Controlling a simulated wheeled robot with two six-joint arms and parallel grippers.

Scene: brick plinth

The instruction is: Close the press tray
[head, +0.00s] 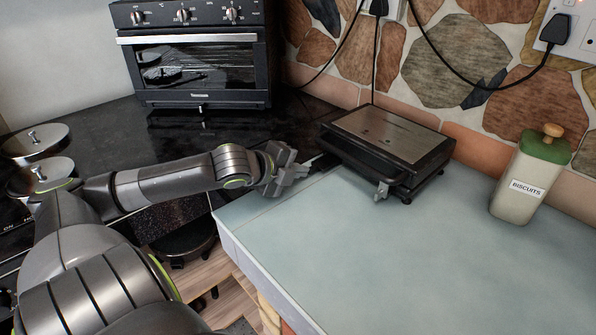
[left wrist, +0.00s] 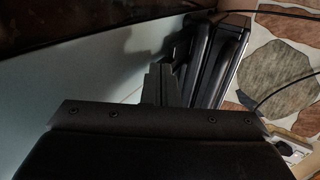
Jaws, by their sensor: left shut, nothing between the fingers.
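The press (head: 395,135) is a black countertop grill with a brushed metal top, standing on the pale counter near the stone wall. Its lid looks down. A dark flat piece (head: 322,162) shows at its left side, partly behind my gripper; I cannot tell for certain whether it is the tray. My left gripper (head: 300,171) is shut and empty, just left of the press. In the left wrist view, my shut fingers (left wrist: 162,84) are close to the black side of the press (left wrist: 215,60); contact cannot be told. My right gripper is not in view.
A biscuit tin (head: 525,180) with a green lid stands on the right. A black oven (head: 195,60) is at the back left. A cable (head: 376,60) hangs behind the press. The pale counter (head: 400,265) is clear in front.

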